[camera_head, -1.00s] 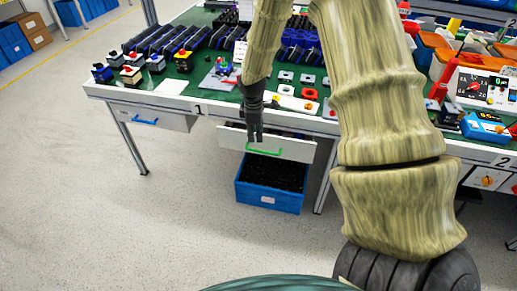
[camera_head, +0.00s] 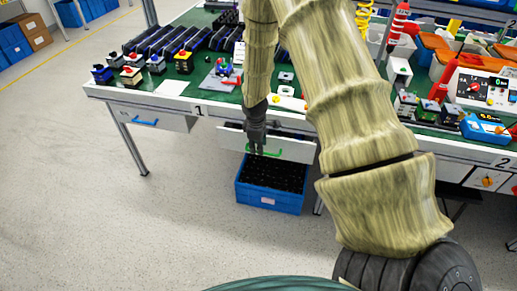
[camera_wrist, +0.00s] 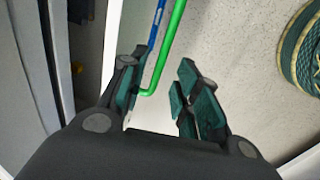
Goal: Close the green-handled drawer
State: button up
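The green-handled drawer (camera_head: 292,149) is under the workbench and stands partly out, with a dark gap above its front. Its green handle (camera_head: 268,152) is a thin bar on the drawer front. In the wrist view the green handle (camera_wrist: 168,45) runs up from between my fingertips, near the left finger. My gripper (camera_head: 256,150) is in front of the drawer, at the left part of the handle. In the wrist view my gripper (camera_wrist: 160,95) has its fingers apart, with nothing clearly clamped. Whether a finger touches the handle cannot be told.
A blue bin (camera_head: 270,185) with dark contents stands on the floor below the drawer. A blue-handled drawer (camera_head: 150,118) is to the left. The green bench top (camera_head: 205,88) holds switches and parts.

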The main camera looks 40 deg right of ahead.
jog(key=shift+w+d+f, duration=0.1)
jog(key=shift+d+f, duration=0.05)
jog(key=shift+f, duration=0.6)
jog(key=shift+w+d+f, duration=0.1)
jog(key=shift+f, duration=0.6)
grip_shut()
